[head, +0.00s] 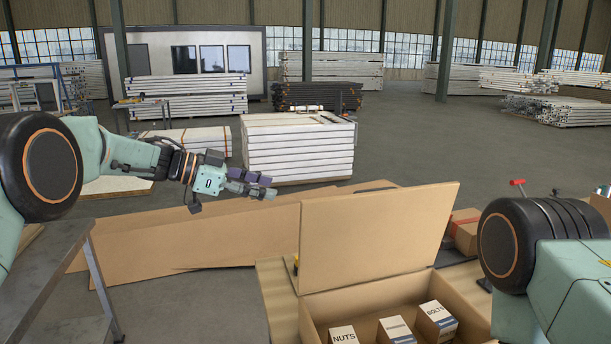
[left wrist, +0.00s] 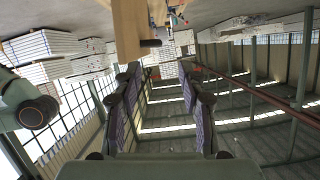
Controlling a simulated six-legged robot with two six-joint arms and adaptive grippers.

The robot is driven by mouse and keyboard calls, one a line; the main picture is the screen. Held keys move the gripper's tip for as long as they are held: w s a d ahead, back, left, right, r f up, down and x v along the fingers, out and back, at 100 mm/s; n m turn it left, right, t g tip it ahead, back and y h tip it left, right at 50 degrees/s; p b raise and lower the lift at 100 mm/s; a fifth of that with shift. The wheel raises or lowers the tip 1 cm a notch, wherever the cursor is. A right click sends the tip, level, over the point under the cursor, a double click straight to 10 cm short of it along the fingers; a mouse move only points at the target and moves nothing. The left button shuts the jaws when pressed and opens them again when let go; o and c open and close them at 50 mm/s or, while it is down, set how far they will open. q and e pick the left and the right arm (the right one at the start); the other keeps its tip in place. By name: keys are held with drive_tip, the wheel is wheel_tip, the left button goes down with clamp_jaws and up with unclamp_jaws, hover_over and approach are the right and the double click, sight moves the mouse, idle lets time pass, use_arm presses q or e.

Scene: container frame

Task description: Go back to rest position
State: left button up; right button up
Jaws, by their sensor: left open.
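My left gripper (head: 262,186) is held out in the air at the left middle of the head view, above the cardboard sheets. Its fingers point right and hold nothing. In the left wrist view the left gripper (left wrist: 158,88) has its two purple-padded fingers apart, with only the hall's roof and beams between them. My right arm shows at the right edge of the head view, but its gripper is out of the picture.
An open cardboard box (head: 317,309) holds small boxes marked NUTS (head: 344,335) and BOLTS (head: 437,320); its lid flap (head: 372,240) stands up. A grey metal table (head: 45,272) is at lower left. White panels (head: 298,150) are stacked beyond.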

use_arm(q)
wheel_tip(320, 180, down, 18)
drive_tip(key=s+a+n+t+y+b, duration=0.1)
drive_tip(key=a+n+t+y+b, duration=0.15)
drive_tip(key=n+t, duration=0.45)
drive_tip(key=s+a+f+n+g+y+b, duration=0.1)
drive_tip(key=s+a+f+n+y+b, duration=0.15)
drive_tip(key=s+f, duration=0.5)
drive_tip(key=s+a+f+n+g+y+b, duration=0.1)
drive_tip(key=s+f+n+y, duration=0.25)
drive_tip(key=f, duration=0.75)
drive_tip(key=s+a+f+n+g+y+b, duration=0.1)
drive_tip(key=s+a+f+g+b, duration=0.1)
drive_tip(key=s+f, duration=0.5)
drive_tip(key=s+a+f+n+g+y+b, duration=0.1)
drive_tip(key=s+f+g+b, duration=0.3)
drive_tip(key=s, duration=1.6)
drive_tip(key=s+a+f+n+g+y+b, duration=0.1)
drive_tip(key=s+f+b, duration=0.4)
drive_tip(key=s+f, duration=0.5)
drive_tip(key=s+a+g+y, duration=0.1)
drive_tip(key=s+a+g, duration=0.1)
drive_tip(key=s, duration=0.1)
drive_tip(key=shift+s+n+b, duration=0.15)
drive_tip(key=shift+n+b, duration=0.15)
use_arm(e)
wheel_tip(320, 180, down, 18)
drive_tip(key=shift+d, duration=0.4)
